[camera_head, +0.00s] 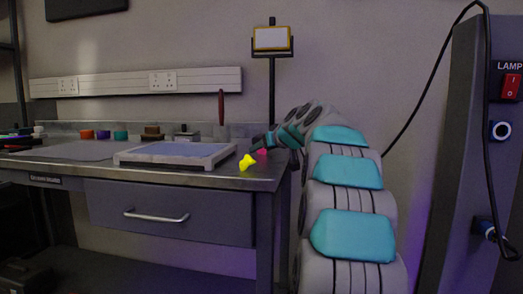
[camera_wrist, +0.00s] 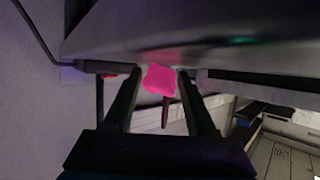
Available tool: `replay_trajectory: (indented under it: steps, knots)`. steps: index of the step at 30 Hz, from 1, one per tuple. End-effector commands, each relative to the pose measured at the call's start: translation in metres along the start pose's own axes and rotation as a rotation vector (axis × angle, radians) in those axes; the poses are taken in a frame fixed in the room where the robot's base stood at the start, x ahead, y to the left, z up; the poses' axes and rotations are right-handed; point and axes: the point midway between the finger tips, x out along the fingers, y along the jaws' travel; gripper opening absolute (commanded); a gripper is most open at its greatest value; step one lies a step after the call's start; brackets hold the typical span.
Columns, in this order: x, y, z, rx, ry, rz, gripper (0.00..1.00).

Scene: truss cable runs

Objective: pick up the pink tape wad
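The pink tape wad (camera_head: 262,152) sits near the right end of the metal workbench top, partly hidden by my gripper in the head view. It shows as a bright pink lump in the wrist view (camera_wrist: 159,80), between the fingertips. My gripper (camera_wrist: 159,75) is open, with one finger on each side of the wad and a narrow gap showing at either side. I cannot tell whether a finger touches it. In the head view my gripper (camera_head: 258,144) comes in from the right, at the wad.
A yellow wad (camera_head: 247,162) lies close by, left of and nearer than the pink one. A framed tray (camera_head: 130,156) is further left. A dark red-handled tool (camera_head: 221,107) stands behind. Several small coloured items line the bench's back. A cable (camera_head: 425,95) hangs by the lamp panel (camera_head: 480,150).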

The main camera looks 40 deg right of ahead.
Motion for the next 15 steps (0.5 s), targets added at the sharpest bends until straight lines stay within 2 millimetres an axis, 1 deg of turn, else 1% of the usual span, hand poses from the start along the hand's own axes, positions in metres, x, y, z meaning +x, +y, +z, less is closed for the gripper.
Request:
replay_trajectory:
  steps: [1,12,14,15]
  knots:
    - [0.0000,-0.0001,0.0000,0.000,0.000,0.000,0.50]
    - [0.0000,-0.0001,0.0001,0.000,0.000,0.000,0.09]
    - [0.0000,-0.0001,0.0001,0.000,0.000,0.000,0.02]
    - [0.0000,-0.0001,0.0001,0.000,0.000,0.000,0.00]
